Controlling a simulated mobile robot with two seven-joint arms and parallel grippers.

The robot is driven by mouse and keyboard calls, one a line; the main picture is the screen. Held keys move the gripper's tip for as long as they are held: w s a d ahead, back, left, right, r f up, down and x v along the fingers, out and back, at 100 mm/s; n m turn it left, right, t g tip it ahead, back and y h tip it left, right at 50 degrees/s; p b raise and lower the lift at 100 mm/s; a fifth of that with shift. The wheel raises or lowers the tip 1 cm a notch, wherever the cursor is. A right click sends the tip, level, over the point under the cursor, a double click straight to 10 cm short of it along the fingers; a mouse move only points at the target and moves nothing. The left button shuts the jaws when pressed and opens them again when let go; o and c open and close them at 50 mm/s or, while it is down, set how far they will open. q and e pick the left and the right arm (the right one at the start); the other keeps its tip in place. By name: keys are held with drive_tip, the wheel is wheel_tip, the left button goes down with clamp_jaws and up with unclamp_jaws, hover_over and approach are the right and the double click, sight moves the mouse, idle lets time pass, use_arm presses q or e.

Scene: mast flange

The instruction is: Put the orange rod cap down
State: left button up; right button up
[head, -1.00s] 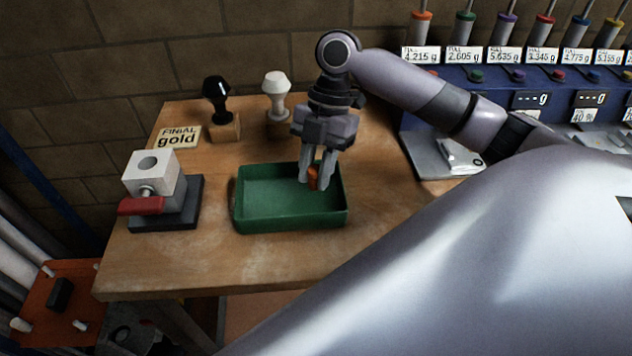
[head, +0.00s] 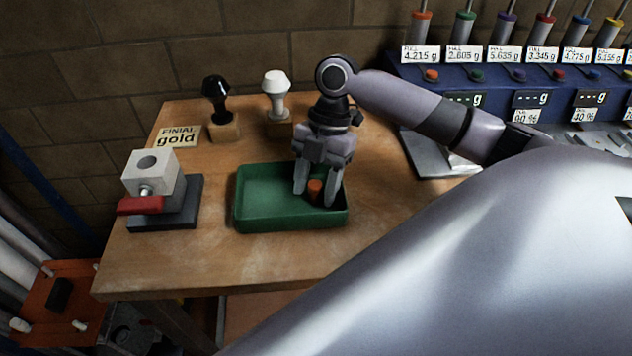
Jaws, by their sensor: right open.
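The orange rod cap (head: 315,188) is a small orange cylinder in the right part of the green tray (head: 262,222). It appears to stand upright on the tray floor, its lower part partly hidden by a finger. My right gripper (head: 315,196) reaches down into the tray from above. Its fingers are spread, one on each side of the cap, with a gap visible on the left. My left gripper is not in view.
A blue rack (head: 500,75) is at the right. The wooden table (head: 190,270) is clear in front.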

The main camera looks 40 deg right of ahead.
drive_tip(key=v, duration=1.2)
drive_tip(key=shift+r, duration=0.1)
